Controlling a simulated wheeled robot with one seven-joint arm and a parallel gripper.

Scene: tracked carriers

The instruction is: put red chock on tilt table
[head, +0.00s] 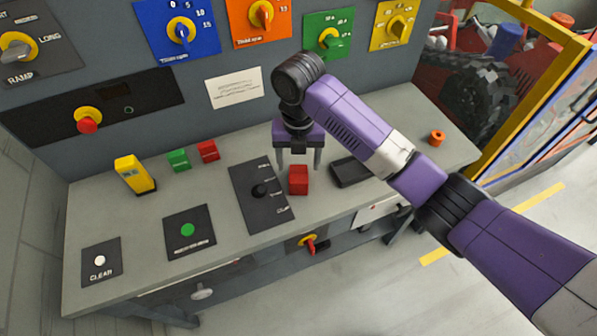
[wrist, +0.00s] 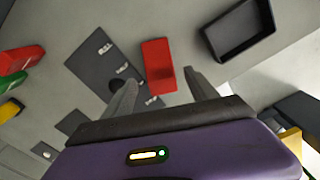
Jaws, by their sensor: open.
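A red block (head: 298,180) stands on the grey bench, just right of a black lever panel. My gripper (head: 298,161) points down above it, open and empty, one finger towards each side. In the wrist view the red block (wrist: 158,66) shows between and beyond the open fingertips (wrist: 160,80), with no clear contact. A second red block (head: 208,150) sits farther back on the bench beside a green block; I cannot tell for sure which is the chock. I cannot make out a tilt table in either view.
A black tray (head: 350,171) lies just right of the nearer red block. The lever panel (head: 262,194) with its black knob is on the left. A yellow block (head: 134,173) and green block (head: 178,160) stand farther left.

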